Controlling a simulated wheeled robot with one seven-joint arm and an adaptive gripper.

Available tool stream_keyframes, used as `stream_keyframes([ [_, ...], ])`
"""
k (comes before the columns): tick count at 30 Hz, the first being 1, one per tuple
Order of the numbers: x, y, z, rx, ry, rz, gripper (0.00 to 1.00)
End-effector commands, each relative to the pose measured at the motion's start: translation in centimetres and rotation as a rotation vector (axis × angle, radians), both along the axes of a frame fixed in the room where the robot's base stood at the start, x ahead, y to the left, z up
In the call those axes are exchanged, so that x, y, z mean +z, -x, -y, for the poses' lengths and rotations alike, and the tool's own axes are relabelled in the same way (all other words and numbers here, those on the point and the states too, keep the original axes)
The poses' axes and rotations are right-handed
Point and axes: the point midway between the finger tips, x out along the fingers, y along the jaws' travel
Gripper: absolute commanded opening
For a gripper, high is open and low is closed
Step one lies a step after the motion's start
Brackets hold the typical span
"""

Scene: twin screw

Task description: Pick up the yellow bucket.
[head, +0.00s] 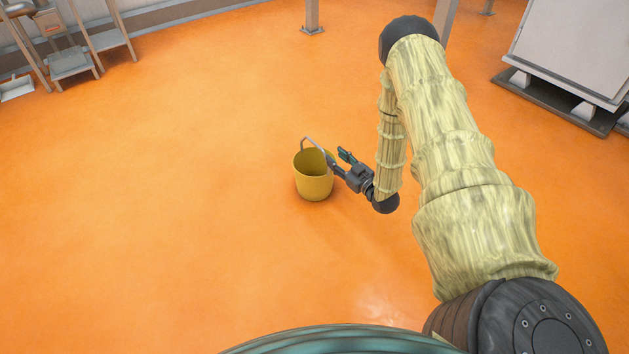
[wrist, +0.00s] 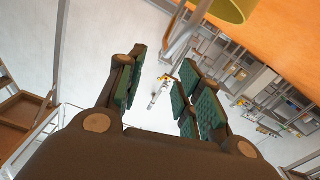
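The yellow bucket (head: 313,186) stands upright on the orange floor near the middle of the head view, with its grey handle (head: 316,146) raised over its mouth. Part of the bucket (wrist: 232,9) shows at the top right of the wrist view. My gripper (head: 337,162) is at the bucket's right side, close to the rim and handle. In the wrist view my gripper (wrist: 160,88) has its green-padded fingers spread apart. The grey handle (wrist: 188,35) runs near the fingertips; I cannot tell whether it lies between them or touches them.
Orange floor (head: 160,200) is clear around the bucket. A stepped metal stand (head: 70,63) is at the upper left and a large pale cabinet (head: 575,50) at the upper right. A post (head: 312,15) stands at the back. Shelves (wrist: 240,75) show in the wrist view.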

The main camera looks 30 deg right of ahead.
Motion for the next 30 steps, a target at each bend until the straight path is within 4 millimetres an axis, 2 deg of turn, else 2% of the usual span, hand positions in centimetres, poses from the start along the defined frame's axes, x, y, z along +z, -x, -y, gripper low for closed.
stream_keyframes([
  [9,-0.2,-4.1,-0.4,0.002,0.000,0.004,0.36],
  [22,-0.5,-6.2,-0.7,0.001,0.000,0.003,0.36],
  [30,-1.3,-8.9,-1.4,0.002,0.001,0.003,0.36],
])
